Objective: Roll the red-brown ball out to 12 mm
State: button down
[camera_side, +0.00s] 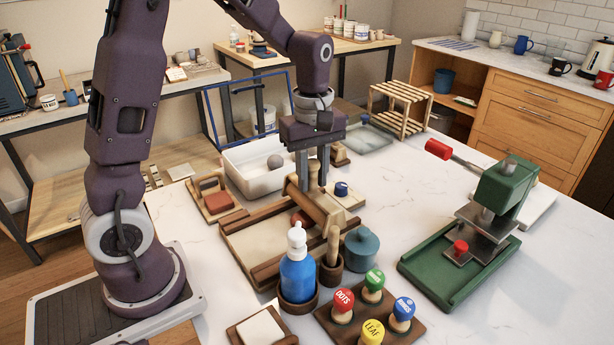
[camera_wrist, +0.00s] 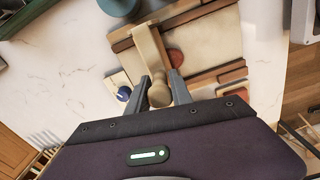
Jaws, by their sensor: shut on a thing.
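In the wrist view, my gripper (camera_wrist: 161,80) has one finger on each side of the pin (camera_wrist: 151,48). The pin lies over one end of the rolling board (camera_side: 250,236). The red-brown clay (camera_side: 299,218) sits on the board right beside the pin, partly hidden by it in the side view. In the wrist view the clay (camera_wrist: 174,56) looks rounded; its thickness cannot be told. Wooden strips (camera_side: 277,268) lie along the board.
A blue bottle (camera_side: 298,278), wooden tool holder (camera_side: 330,270) and teal pot (camera_side: 361,250) stand close in front of the board. Several stamps (camera_side: 373,286) and a green press (camera_side: 460,262) are to the right. A white tub (camera_side: 243,184) with a grey ball is behind.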

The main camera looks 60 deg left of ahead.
jog(key=shift+s, duration=0.15)
jog(key=shift+s+r, duration=0.1)
jog(key=shift+s, duration=0.65)
jog(key=shift+s+f, duration=0.25)
jog(key=shift+s, duration=0.5)
jog(key=shift+w, duration=0.1)
